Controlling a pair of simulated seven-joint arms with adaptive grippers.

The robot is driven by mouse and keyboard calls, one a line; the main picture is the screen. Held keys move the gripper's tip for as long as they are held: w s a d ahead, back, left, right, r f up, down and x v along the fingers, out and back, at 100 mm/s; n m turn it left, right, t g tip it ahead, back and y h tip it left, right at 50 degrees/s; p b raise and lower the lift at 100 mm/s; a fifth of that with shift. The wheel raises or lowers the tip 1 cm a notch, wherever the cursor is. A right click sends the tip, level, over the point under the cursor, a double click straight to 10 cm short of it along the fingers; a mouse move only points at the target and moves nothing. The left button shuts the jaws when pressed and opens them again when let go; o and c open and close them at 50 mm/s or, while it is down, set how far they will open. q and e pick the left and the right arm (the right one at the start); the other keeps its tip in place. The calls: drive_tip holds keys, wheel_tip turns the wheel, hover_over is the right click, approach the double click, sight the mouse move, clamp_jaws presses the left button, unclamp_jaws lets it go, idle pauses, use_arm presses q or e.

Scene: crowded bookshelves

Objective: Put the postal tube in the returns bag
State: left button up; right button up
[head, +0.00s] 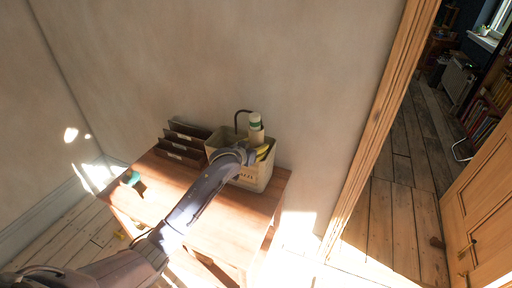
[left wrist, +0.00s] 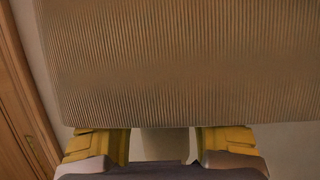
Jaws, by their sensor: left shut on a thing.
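The postal tube (head: 256,135), pale with a white top end and a green band, stands nearly upright in the head view, above the returns bag. The returns bag (head: 247,182) is a beige open-topped bag with a dark handle and printing on its front, on the wooden table. My left gripper (head: 262,152), with yellow fingers, is at the bag's opening, shut on the tube. The tube's lower end is hidden, so I cannot tell how deep it reaches. In the left wrist view, a brown ribbed surface (left wrist: 190,65) fills most of the picture beyond the yellow fingers (left wrist: 163,146).
A dark file rack (head: 184,143) stands left of the bag on the table (head: 215,210). A small teal object (head: 131,178) lies at the table's left edge. The wall is close behind. A wooden door frame (head: 380,110) stands to the right.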

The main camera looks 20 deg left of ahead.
use_arm(q)
drive_tip(key=o, duration=1)
drive_tip(key=shift+s+f, duration=0.1)
drive_tip(key=shift+f, duration=0.2)
drive_tip(key=shift+c, duration=0.2)
drive_tip(key=shift+r, duration=0.1)
drive_tip(key=shift+r, duration=0.3)
drive_tip(key=shift+s+r, duration=0.2)
drive_tip(key=shift+r, duration=0.05)
drive_tip(key=v, duration=1.1)
drive_tip(key=shift+s+a+r, duration=0.15)
drive_tip(key=shift+s+r, duration=0.05)
drive_tip(key=shift+r, duration=0.15)
drive_tip(key=shift+o, duration=0.4)
